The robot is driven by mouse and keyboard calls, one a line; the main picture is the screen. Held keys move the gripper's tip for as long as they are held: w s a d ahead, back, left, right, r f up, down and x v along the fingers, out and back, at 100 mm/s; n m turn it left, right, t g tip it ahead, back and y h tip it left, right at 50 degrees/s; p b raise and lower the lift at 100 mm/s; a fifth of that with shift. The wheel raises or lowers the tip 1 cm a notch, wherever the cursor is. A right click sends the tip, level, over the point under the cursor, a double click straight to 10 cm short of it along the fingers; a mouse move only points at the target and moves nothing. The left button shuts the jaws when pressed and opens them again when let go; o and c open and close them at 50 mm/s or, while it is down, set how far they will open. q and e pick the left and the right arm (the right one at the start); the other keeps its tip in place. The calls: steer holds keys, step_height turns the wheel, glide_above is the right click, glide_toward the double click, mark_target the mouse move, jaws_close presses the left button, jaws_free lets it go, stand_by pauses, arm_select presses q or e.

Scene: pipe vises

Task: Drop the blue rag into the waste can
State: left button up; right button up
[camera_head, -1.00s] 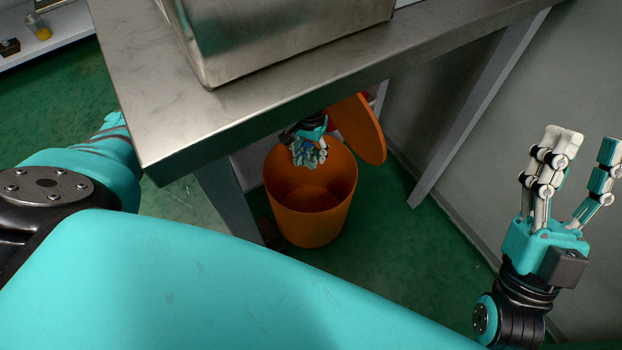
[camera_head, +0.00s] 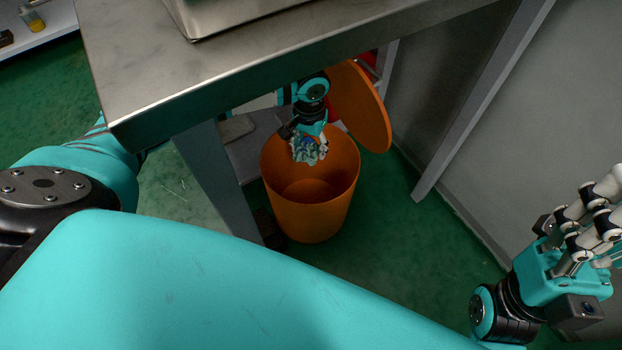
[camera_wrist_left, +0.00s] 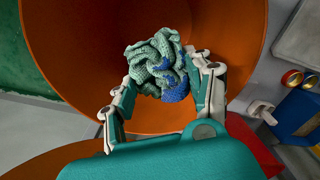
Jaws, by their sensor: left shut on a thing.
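The blue rag (camera_wrist_left: 160,65) is a crumpled, knitted-looking bundle, mostly grey-green with blue patches. My left gripper (camera_head: 309,152) is shut on it, and its fingers clasp the rag from both sides in the left wrist view (camera_wrist_left: 165,92). The rag is at the near-back part of the mouth of the orange waste can (camera_head: 311,215), inside the rim outline. The can stands upright on the floor, its round lid (camera_head: 362,108) tilted up behind. My right gripper (camera_head: 600,225) is empty at the right edge, fingers apart, tips partly cut off.
A steel table (camera_head: 270,85) overhangs the left arm and the can's back. Its legs (camera_head: 222,180) stand left and right of the can. A grey wall (camera_head: 560,110) is at the right. Green floor (camera_head: 400,240) is clear right of the can.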

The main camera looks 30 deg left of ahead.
arm_select(q)
steer(key=o, duration=1.2)
steer(key=shift+r, duration=0.1)
step_height(320, 180, up, 12)
steer(key=shift+f, duration=0.1)
